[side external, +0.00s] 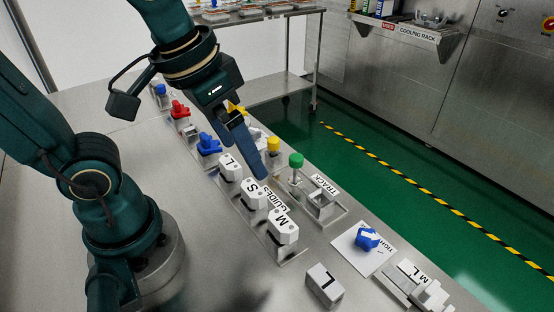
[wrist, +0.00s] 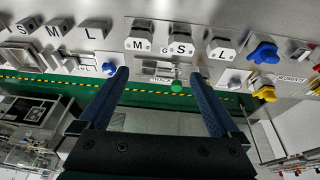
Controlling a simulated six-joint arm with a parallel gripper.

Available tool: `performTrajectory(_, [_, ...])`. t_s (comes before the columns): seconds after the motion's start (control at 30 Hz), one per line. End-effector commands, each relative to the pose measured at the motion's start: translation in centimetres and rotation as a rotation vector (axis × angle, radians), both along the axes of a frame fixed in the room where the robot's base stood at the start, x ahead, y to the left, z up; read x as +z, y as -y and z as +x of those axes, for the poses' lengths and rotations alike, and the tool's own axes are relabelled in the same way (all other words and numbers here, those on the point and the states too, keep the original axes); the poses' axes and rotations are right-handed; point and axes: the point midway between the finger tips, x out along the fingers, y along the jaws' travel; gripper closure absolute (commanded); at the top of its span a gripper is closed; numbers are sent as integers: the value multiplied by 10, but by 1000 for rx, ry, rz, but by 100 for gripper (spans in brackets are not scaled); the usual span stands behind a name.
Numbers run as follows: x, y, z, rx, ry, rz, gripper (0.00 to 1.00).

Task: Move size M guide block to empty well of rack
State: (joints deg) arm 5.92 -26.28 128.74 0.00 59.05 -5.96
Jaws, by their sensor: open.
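The white guide block marked M (side external: 283,228) stands in the guide row, nearest the camera, beside the S block (side external: 254,195) and the L block (side external: 229,167). In the wrist view the M block (wrist: 139,38) is left of the S block (wrist: 181,44). My gripper (side external: 260,172) is above the row near the L block, apart from the blocks as far as I can tell. In the wrist view its blue fingers (wrist: 160,73) are spread, with nothing between them.
A loose L block (side external: 324,285) is in front. A track fixture (side external: 322,203), a green knob (side external: 296,160) and a blue knob (side external: 367,238) on a white card lie right of the row. Red, blue and yellow parts stand behind. The table edge runs along the right.

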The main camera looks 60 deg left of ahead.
Motion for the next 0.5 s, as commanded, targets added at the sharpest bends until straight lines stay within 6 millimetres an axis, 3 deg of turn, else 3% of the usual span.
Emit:
performTrajectory(0.2, [-7,-16,-16,8,140,23,1])
performTrajectory(0.5, [-10,-19,-19,7,172,34,1])
